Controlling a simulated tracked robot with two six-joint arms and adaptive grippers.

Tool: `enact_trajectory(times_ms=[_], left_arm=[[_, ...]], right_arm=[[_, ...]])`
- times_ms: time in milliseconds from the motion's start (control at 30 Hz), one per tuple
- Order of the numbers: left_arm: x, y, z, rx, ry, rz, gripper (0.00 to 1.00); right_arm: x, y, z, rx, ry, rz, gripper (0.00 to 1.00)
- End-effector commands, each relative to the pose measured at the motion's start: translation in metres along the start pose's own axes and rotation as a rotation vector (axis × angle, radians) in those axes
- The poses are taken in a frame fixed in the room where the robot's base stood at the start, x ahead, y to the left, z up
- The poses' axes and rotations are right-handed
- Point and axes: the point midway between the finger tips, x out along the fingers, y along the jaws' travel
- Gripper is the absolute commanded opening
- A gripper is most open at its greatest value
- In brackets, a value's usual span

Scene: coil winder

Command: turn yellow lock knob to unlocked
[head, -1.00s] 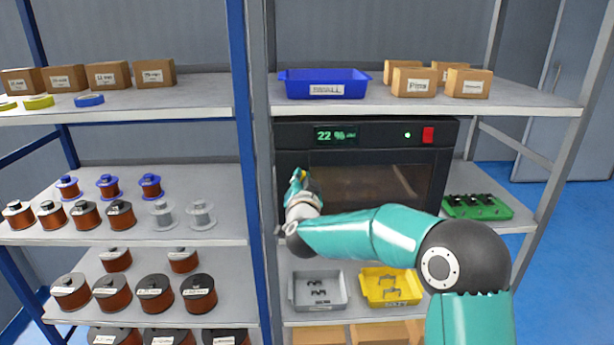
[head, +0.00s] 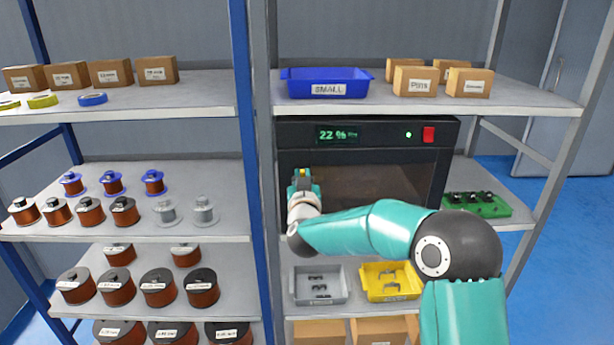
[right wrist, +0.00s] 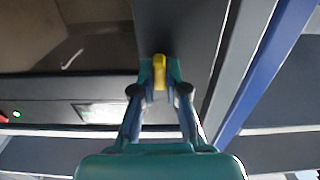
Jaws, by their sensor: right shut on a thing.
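The yellow lock knob (right wrist: 159,66) sits on the dark front of a cabinet with a window. In the right wrist view it is between the fingertips of my right gripper (right wrist: 160,82), which is shut on it. In the head view a small yellow part of the knob (head: 303,172) shows at the tips of my right gripper (head: 303,183), at the left side of the cabinet front (head: 385,157). The rest of the knob is hidden by the fingers. My left gripper is in neither view.
The cabinet stands on a shelf, with a lit display (head: 338,134) and a red switch (head: 428,134). A blue upright (head: 243,150) is close on its left. Below are a grey bin (head: 340,297) and a yellow bin (head: 415,293).

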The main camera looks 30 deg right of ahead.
Motion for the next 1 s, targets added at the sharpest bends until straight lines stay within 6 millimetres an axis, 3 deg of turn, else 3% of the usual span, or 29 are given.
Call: enact_trajectory(times_ms=[33,300,333,467,800,1000], left_arm=[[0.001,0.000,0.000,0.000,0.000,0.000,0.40],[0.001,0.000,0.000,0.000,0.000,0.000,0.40],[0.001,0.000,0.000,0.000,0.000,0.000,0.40],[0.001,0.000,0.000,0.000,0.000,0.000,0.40],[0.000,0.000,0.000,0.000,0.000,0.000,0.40],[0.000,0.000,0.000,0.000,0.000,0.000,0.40]], right_arm=[[-0.001,0.000,0.012,-0.006,-0.024,-0.002,0.00],[0.000,0.000,0.012,-0.006,-0.024,-0.001,0.00],[0.000,0.000,0.012,-0.006,-0.024,-0.001,0.17],[0.000,0.000,0.009,-0.004,-0.018,-0.001,0.38],[-0.002,0.000,0.004,-0.002,-0.008,-0.001,0.38],[-0.019,0.000,0.003,-0.003,-0.008,-0.002,0.38]])
